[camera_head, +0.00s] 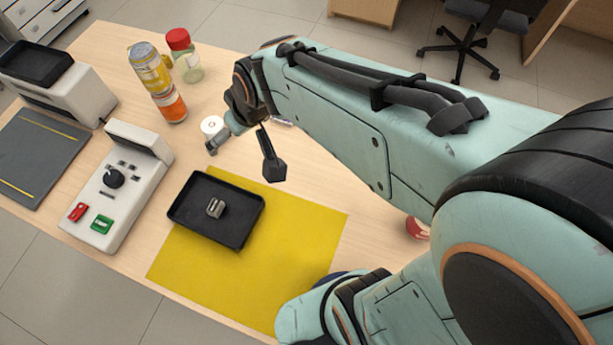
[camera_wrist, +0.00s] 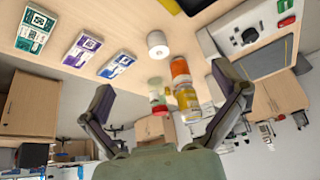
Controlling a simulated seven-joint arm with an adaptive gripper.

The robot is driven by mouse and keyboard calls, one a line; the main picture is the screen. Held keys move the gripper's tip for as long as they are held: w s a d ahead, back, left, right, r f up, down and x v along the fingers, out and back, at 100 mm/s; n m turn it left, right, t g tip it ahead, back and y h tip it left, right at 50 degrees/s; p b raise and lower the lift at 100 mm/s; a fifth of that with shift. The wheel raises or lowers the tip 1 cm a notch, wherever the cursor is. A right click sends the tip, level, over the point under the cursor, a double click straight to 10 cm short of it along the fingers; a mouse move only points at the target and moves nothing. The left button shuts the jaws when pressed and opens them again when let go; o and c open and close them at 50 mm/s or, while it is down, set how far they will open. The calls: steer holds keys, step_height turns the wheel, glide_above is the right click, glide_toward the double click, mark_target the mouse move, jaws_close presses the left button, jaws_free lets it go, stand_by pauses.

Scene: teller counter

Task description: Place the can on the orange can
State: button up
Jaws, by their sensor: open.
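The yellow can (camera_head: 150,70) stands on top of the orange can (camera_head: 171,106), end to end, near the far edge of the counter. In the wrist view, which is turned over, the yellow can (camera_wrist: 188,101) and the orange can (camera_wrist: 180,69) also line up end to end. My gripper (camera_head: 243,158) is open and empty, to the right of the cans and apart from them. In the wrist view my gripper (camera_wrist: 163,80) has its fingers spread wide, and the yellow can shows near the right finger.
A red-lidded jar (camera_head: 189,62) stands just behind the cans. A white roll (camera_head: 212,126) is close to my gripper. A black tray (camera_head: 228,199) holding a small metal object lies partly on a yellow mat (camera_head: 290,235). A white keypad device (camera_head: 120,185) stands left.

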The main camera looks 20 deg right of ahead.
steer(key=s+d+m+g, duration=0.1)
steer(key=s+d+g, duration=0.1)
steer(key=s, duration=0.7)
steer(key=s+d+m+g+h, duration=0.1)
steer(key=s+d+g, duration=0.1)
steer(key=s, duration=0.7)
steer(key=shift+s+d+r+g, duration=0.2)
steer(key=shift+r+g, duration=0.2)
steer(key=shift+g, duration=0.2)
